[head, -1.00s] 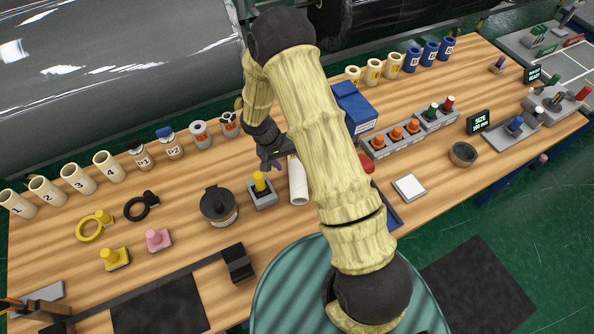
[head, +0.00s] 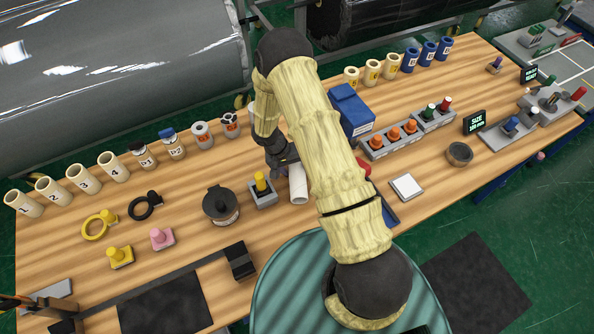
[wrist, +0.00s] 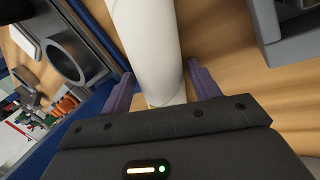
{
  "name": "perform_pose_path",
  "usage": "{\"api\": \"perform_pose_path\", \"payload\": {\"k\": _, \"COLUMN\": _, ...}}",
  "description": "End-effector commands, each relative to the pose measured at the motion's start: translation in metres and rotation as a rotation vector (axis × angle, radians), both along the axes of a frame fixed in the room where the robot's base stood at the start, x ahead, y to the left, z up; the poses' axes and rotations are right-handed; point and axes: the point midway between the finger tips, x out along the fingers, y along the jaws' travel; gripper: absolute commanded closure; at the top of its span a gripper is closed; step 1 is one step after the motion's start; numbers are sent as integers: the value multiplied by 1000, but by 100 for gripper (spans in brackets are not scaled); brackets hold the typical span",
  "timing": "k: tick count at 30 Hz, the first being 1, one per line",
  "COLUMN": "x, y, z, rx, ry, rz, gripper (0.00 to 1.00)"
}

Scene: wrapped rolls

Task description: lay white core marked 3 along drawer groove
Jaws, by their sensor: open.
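A cream-white core marked 3 (head: 84,179) stands in the row of numbered cores at the left back of the table. A plain white roll (head: 298,183) lies on the table beside my forearm, with no mark showing. My gripper (wrist: 163,88) is open, its two purple fingers on either side of this white roll (wrist: 150,45) in the wrist view; I cannot tell whether they touch it. In the head view my arm partly hides the gripper and the roll's far end. A blue edge (wrist: 92,35) runs beside the roll; I cannot make out a drawer groove.
A grey block with a yellow knob (head: 262,190) stands close left of the roll. A black-lidded pot (head: 220,205) is farther left. A blue box (head: 350,110) and orange-knobbed blocks (head: 393,138) stand to the right.

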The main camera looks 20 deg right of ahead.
Motion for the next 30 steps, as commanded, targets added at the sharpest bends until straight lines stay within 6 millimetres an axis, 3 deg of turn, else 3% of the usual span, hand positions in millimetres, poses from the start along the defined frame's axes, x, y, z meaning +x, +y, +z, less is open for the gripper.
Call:
{"api": "perform_pose_path", "payload": {"k": 7, "x": 0, "y": 0, "z": 0, "rx": 0, "ry": 0, "rz": 0, "gripper": 39}}
{"api": "perform_pose_path", "payload": {"k": 13, "x": 0, "y": 0, "z": 0, "rx": 0, "ry": 0, "rz": 0, "gripper": 76}}
{"api": "perform_pose_path", "payload": {"k": 15, "x": 0, "y": 0, "z": 1, "rx": 0, "ry": 0, "rz": 0, "gripper": 80}}
{"api": "perform_pose_path", "payload": {"k": 23, "x": 0, "y": 0, "z": 3, "rx": 0, "ry": -1, "rz": -1, "gripper": 80}}
{"api": "perform_pose_path", "payload": {"k": 30, "x": 1, "y": 0, "z": 24, "rx": -1, "ry": -3, "rz": 0, "gripper": 80}}
